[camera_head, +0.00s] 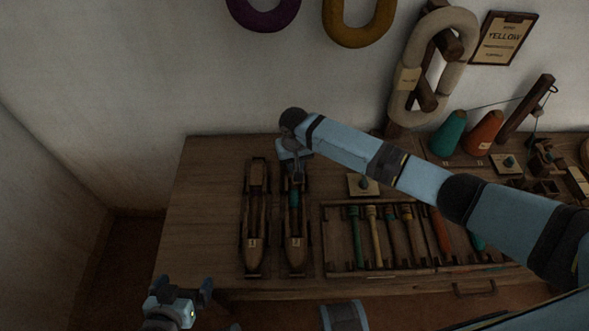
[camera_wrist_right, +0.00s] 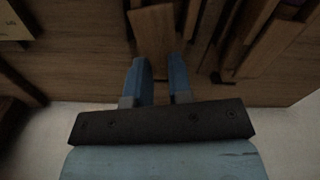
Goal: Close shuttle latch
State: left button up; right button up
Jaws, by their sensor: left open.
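Two wooden boat shuttles lie side by side on the table in the head view: a left shuttle (camera_head: 256,222) and a right shuttle (camera_head: 296,250). A teal bobbin (camera_head: 294,199) sits in the right shuttle. My right gripper (camera_head: 296,172) points down over the far end of the right shuttle, which my wrist partly hides. In the right wrist view its two blue fingers (camera_wrist_right: 158,68) stand a little apart, with wood beyond their tips; contact cannot be told. I cannot make out the latch. My left gripper (camera_head: 181,287) is open and empty, off the table's front left.
A wooden tray (camera_head: 327,240) of several coloured bobbins lies right of the shuttles. A small plate with a knob (camera_head: 363,184) sits behind it. Teal (camera_head: 449,134) and orange (camera_head: 483,134) cones stand at the back. The table's left part (camera_head: 205,205) is clear.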

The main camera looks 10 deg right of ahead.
notch_tip(320, 180, down, 2)
jog(key=shift+f, duration=0.2)
